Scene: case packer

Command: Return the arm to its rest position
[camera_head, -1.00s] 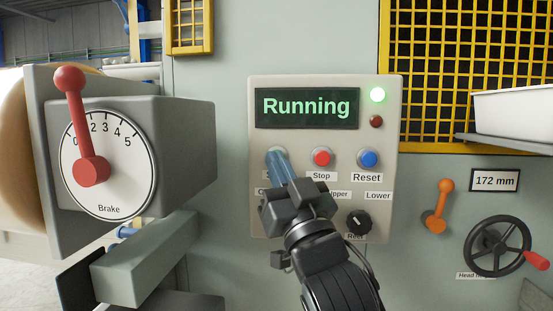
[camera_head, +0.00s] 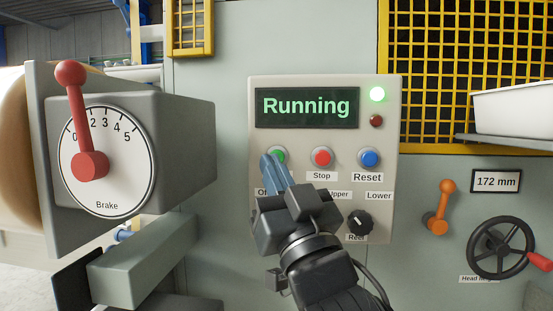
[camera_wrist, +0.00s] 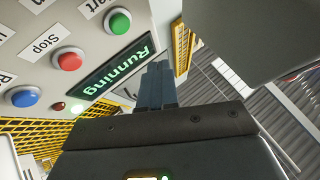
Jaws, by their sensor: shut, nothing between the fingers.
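My gripper (camera_head: 270,168) is in front of the control panel (camera_head: 391,130), with its blue fingers together and nothing between them. In the head view the fingertips overlap the lower left of the green button (camera_head: 279,153). In the wrist view the shut fingers (camera_wrist: 155,75) stand apart from the green button (camera_wrist: 118,22), beside the display (camera_wrist: 118,68). My gripper's body hides some panel labels and the lower left of the panel.
A grey brake box (camera_head: 184,145) with a red lever (camera_head: 76,110) juts out at left. A red stop button (camera_head: 322,157) and blue reset button (camera_head: 370,158) sit right of the green one. An orange lever (camera_head: 441,205), a handwheel (camera_head: 488,247) and a shelf (camera_head: 510,143) are at right.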

